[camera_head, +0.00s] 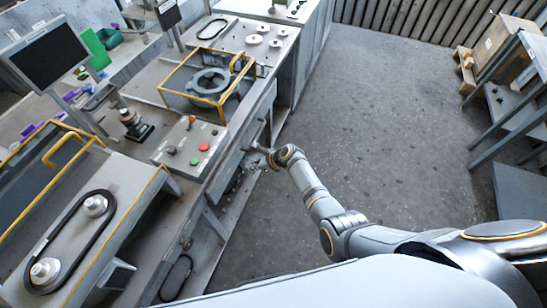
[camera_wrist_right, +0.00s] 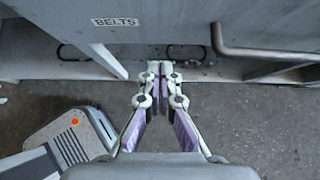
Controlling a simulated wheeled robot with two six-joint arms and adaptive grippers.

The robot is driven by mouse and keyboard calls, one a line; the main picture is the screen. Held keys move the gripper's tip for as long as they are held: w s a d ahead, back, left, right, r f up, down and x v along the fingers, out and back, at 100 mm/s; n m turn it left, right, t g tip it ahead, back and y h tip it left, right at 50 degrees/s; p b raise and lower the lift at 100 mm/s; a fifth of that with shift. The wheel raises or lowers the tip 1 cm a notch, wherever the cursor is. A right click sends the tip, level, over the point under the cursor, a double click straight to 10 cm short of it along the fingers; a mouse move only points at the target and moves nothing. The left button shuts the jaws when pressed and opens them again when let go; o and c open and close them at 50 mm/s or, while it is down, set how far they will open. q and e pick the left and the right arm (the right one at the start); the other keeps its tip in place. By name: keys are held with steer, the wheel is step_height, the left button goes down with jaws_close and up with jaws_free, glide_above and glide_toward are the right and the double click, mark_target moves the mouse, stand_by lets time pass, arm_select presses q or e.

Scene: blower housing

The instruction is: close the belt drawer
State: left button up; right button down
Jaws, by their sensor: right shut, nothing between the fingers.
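The belt drawer shows in the right wrist view as a grey front with a white "BELTS" label (camera_wrist_right: 115,22) at the upper left. A grey bar handle (camera_wrist_right: 265,53) shows at the upper right of that view. My right gripper (camera_wrist_right: 158,68) is shut and empty, with its fingertips between the label and the handle. I cannot tell whether they touch the front. In the head view my right gripper (camera_head: 252,155) is at the bench's front side, low and beside the control box. The drawer there is mostly hidden, and how far it stands out is unclear. My left gripper is out of view.
The workbench has a control box (camera_head: 190,147) with red and green buttons, a yellow-framed housing (camera_head: 208,85) and a belt-and-pulley unit (camera_head: 72,238). Black belt loops (camera_head: 176,278) show low under the bench. The floor (camera_head: 375,120) right of the bench is clear; a grey table (camera_head: 515,120) stands far right.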

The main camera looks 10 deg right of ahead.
steer(key=shift+v, duration=3.7)
steer(key=s+d+f+n+g+h+b, duration=0.1)
steer(key=s+d+f+n+h, duration=0.1)
steer(key=s+d+f+n, duration=0.4)
steer(key=s+d+f+n+h+b, duration=0.1)
steer(key=s+d+f+h, duration=0.1)
steer(key=s+f, duration=0.7)
steer(key=s+d+f+n+g+h, duration=0.1)
steer(key=s+d+f+n, duration=0.35)
steer(key=f, duration=0.55)
arm_select(q)
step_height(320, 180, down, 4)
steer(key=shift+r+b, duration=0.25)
steer(key=shift+b, duration=0.9)
arm_select(e)
steer(key=s+d+f+n+h, duration=0.1)
steer(key=s+d+f+n, duration=0.1)
steer(key=s, duration=0.6)
steer(key=s+d+f+n+g+h, duration=0.1)
steer(key=s+d+f+n, duration=0.2)
steer(key=s+n, duration=0.4)
steer(key=s+d+f+n+h, duration=0.1)
steer(key=s+f+n, duration=0.3)
steer(key=s, duration=0.5)
steer(key=shift+s+d+f+n+g, duration=0.25)
steer(key=shift+d+f+n+g, duration=0.15)
steer(key=shift+d+f, duration=0.35)
